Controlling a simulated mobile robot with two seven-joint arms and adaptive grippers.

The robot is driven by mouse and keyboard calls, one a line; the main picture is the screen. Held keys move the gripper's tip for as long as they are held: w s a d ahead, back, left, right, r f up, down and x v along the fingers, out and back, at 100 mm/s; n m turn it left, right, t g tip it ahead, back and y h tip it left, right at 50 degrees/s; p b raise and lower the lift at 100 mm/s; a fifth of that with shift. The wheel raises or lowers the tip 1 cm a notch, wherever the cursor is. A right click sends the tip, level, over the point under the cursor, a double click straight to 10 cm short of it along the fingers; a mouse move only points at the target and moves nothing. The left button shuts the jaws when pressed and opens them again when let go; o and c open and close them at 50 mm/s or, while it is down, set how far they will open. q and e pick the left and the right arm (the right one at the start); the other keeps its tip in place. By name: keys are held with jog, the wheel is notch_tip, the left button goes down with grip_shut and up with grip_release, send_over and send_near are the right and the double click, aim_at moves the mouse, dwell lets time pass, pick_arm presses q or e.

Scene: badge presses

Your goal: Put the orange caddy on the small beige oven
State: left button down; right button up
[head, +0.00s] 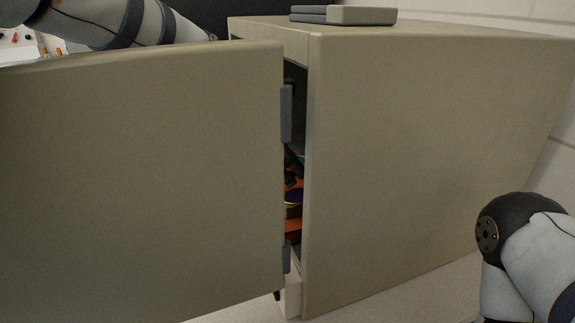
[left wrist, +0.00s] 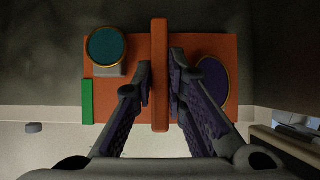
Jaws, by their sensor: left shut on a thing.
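The orange caddy (left wrist: 215,45) shows from above in the left wrist view, with an upright orange handle bar along its middle. It carries a teal disc (left wrist: 106,46), a green strip (left wrist: 88,102) and a purple disc (left wrist: 212,78). My left gripper (left wrist: 160,82) is shut on the handle, one finger on each side. In the head view only slivers of the caddy (head: 293,226) and dark gripper parts (head: 291,160) show through a gap behind an open door. A large beige box (head: 430,150) fills the right; I cannot tell whether it is the small beige oven.
The box's open beige door (head: 140,180) hides most of its inside and my left forearm's end. A grey flat object (head: 343,15) lies on the box top, with bare surface to its right. My right arm is at the lower right, its gripper out of frame.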

pick_arm(q)
jog(key=c, duration=1.6)
grip_release()
jog(key=v, duration=0.3)
jog(key=shift+r, duration=0.4)
jog(key=s+a+p, duration=0.1)
jog(key=s+a, duration=0.3)
jog(key=a, duration=0.7)
jog(key=shift+s+f, duration=0.35)
pick_arm(e)
jog(key=shift+w+r+t, duration=0.5)
jog(key=shift+w+r, duration=0.5)
jog(key=shift+w, duration=0.05)
pick_arm(q)
jog(key=shift+a, duration=0.1)
